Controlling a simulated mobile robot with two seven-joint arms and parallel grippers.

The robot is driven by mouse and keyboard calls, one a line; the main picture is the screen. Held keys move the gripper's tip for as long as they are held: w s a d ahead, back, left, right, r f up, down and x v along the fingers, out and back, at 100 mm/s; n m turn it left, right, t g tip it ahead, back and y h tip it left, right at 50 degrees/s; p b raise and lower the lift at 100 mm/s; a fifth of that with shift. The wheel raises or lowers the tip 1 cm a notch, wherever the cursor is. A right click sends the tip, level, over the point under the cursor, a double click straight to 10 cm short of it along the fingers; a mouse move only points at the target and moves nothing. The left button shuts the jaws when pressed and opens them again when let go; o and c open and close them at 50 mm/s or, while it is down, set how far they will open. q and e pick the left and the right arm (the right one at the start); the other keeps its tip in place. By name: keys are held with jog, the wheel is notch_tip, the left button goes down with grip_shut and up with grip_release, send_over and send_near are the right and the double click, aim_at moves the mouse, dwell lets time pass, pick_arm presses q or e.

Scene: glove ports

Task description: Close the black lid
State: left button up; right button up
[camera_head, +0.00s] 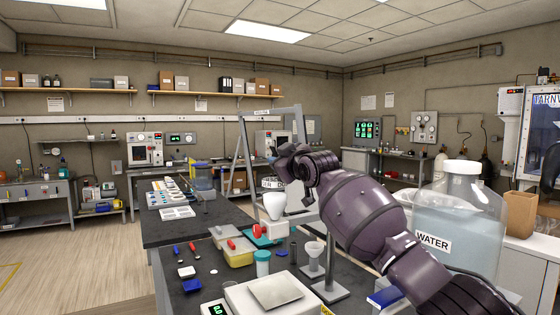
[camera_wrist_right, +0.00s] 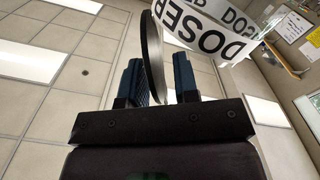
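The black lid (camera_wrist_right: 152,58) shows nearly edge-on in the right wrist view, as a thin upright disc between the two blue fingers of my right gripper (camera_wrist_right: 160,80). The fingers are apart, with a clear gap on the lid's right side; I cannot tell whether the left finger touches it. A pale band labelled DOSER (camera_wrist_right: 228,40) is just beyond the right finger. In the head view my right gripper (camera_head: 283,160) is at the label (camera_head: 270,183), above a white funnel-shaped part (camera_head: 273,205). The lid cannot be made out there. My left gripper is out of view.
A large WATER bottle (camera_head: 458,215) stands at the right, beside my right arm. A yellow tray (camera_head: 237,257), a white scale (camera_head: 278,293), a small funnel (camera_head: 313,255) and a teal-capped jar (camera_head: 262,262) crowd the bench below. A grey frame (camera_head: 240,150) stands behind.

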jog(key=shift+s+d, duration=0.3)
jog(key=shift+s, duration=0.1)
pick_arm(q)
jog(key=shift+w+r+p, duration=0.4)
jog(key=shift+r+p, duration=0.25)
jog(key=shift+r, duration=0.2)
pick_arm(e)
jog(key=v, duration=0.9)
jog(key=shift+s+d, duration=0.2)
jog(key=shift+s, duration=0.15)
